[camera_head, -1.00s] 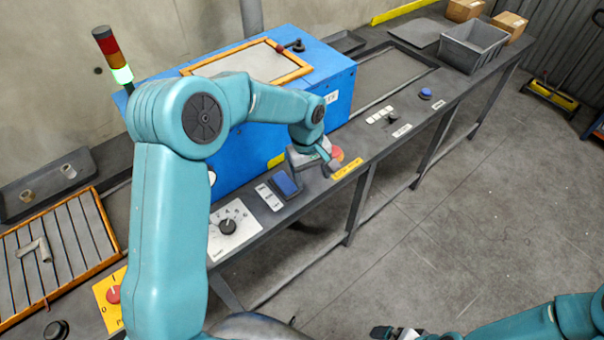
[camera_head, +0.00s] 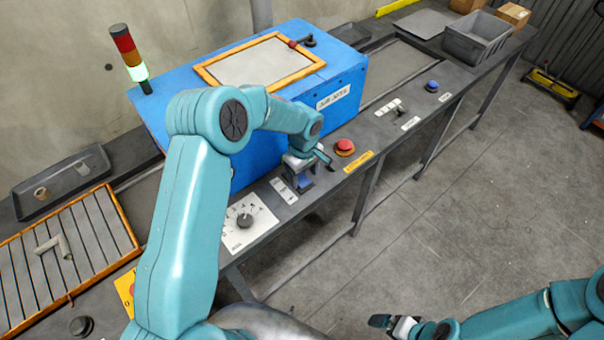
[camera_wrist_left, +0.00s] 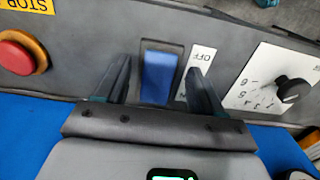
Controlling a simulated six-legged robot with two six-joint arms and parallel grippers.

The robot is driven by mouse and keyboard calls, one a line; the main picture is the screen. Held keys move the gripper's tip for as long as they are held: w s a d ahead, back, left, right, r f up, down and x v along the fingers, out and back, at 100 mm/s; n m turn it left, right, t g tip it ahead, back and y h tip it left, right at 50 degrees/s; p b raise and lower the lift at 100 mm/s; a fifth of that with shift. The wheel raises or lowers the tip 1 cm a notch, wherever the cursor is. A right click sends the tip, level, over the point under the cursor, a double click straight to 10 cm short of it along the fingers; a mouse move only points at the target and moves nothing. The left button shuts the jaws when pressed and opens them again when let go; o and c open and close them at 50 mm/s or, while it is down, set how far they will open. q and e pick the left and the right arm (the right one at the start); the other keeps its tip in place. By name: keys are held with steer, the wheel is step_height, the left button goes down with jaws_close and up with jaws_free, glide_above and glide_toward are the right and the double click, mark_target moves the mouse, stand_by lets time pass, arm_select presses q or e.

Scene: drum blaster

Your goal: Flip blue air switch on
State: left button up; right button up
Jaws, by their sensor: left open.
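The blue air switch (camera_wrist_left: 158,76) is a blue rocker in a dark frame on the grey front panel. In the left wrist view it lies between the two spread fingers of my left gripper (camera_wrist_left: 158,85), with a white label reading OFF beside it. In the head view the left gripper (camera_head: 307,173) hangs over the switch and hides most of it; a bit of blue (camera_head: 303,184) shows below. Whether the fingers touch the switch, I cannot tell. My right gripper (camera_head: 394,324) is at the bottom of the head view, away from the panel.
A red stop button (camera_head: 345,147) is right of the switch, and a dial (camera_head: 244,221) is left of it. The blue air jets box (camera_head: 345,82) stands behind. A blue button (camera_head: 432,86) and a grey bin (camera_head: 477,39) are farther right. The floor in front is clear.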

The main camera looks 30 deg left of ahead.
arm_select(q)
steer(key=shift+w+f, duration=0.1)
steer(key=shift+f, duration=0.75)
steer(key=shift+r, duration=0.1)
steer(key=c, duration=1.1)
steer(key=shift+o, duration=0.2)
steer(key=shift+a+g+h, duration=0.3)
steer(key=shift+h, duration=0.3)
steer(key=shift+r, duration=0.1)
steer(key=o, duration=1.1)
steer(key=shift+c, duration=0.2)
